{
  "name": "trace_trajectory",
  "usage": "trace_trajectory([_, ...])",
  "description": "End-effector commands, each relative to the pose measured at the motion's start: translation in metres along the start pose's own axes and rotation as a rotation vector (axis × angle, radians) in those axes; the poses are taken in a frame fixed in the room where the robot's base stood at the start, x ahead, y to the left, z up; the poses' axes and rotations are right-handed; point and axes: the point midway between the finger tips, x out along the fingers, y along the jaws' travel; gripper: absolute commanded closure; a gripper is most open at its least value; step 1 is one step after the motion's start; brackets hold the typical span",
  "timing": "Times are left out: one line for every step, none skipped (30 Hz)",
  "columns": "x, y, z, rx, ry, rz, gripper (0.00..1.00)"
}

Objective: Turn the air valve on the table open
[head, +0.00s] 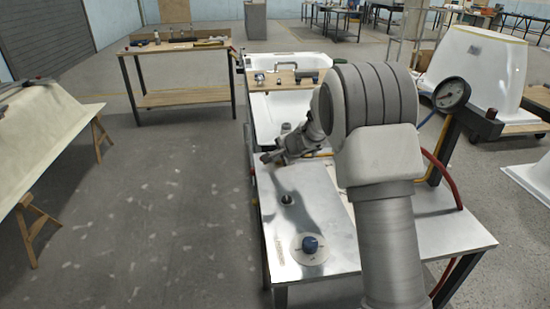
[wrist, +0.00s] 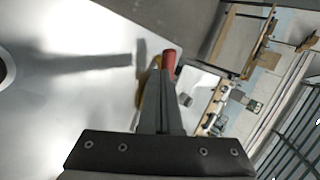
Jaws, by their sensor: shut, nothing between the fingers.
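The metal-topped table (head: 315,205) stands in front of me. A blue knob (head: 310,243) on a round pale dial sits near its front edge. A small dark knob (head: 287,199) stands farther back. I cannot tell for sure which fitting is the air valve. My gripper (head: 266,157) is shut and empty over the far left part of the table, pointing left. In the wrist view, a red cylindrical piece (wrist: 169,61) shows just beyond my fingertips, with a yellow part (wrist: 151,85) beside it. I cannot tell whether the fingers touch it. My arm hides the table's middle.
A pressure gauge (head: 451,94) on a post, with blue and red hoses and a yellow pipe, stands on the table's right. A white tub (head: 265,110) with a wooden board lies behind. A workbench (head: 180,46) stands at the back left.

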Motion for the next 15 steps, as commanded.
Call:
trace_trajectory([0.000, 0.000, 0.000, 0.002, 0.002, 0.000, 1.00])
trace_trajectory([0.001, 0.000, 0.001, 0.004, 0.006, 0.000, 1.00])
trace_trajectory([0.001, -0.001, 0.002, 0.011, 0.014, 0.001, 1.00])
trace_trajectory([0.002, -0.002, 0.003, 0.020, 0.022, 0.001, 1.00])
trace_trajectory([0.003, -0.002, 0.004, 0.030, 0.034, 0.002, 1.00])
trace_trajectory([0.004, -0.003, 0.005, 0.047, 0.052, 0.002, 1.00])
trace_trajectory([0.005, -0.004, 0.006, 0.060, 0.066, 0.002, 1.00])
trace_trajectory([0.007, -0.006, 0.007, 0.074, 0.081, 0.001, 1.00])
trace_trajectory([0.009, -0.008, 0.008, 0.088, 0.097, 0.000, 1.00])
trace_trajectory([0.010, -0.011, 0.009, 0.093, 0.101, -0.001, 1.00])
trace_trajectory([0.012, -0.013, 0.009, 0.093, 0.101, 0.000, 1.00])
trace_trajectory([0.015, -0.015, 0.010, 0.093, 0.101, 0.001, 1.00])
trace_trajectory([0.016, -0.016, 0.010, 0.093, 0.101, 0.000, 1.00])
trace_trajectory([0.017, -0.018, 0.011, 0.093, 0.100, 0.000, 1.00])
trace_trajectory([0.019, -0.018, 0.011, 0.093, 0.100, 0.001, 1.00])
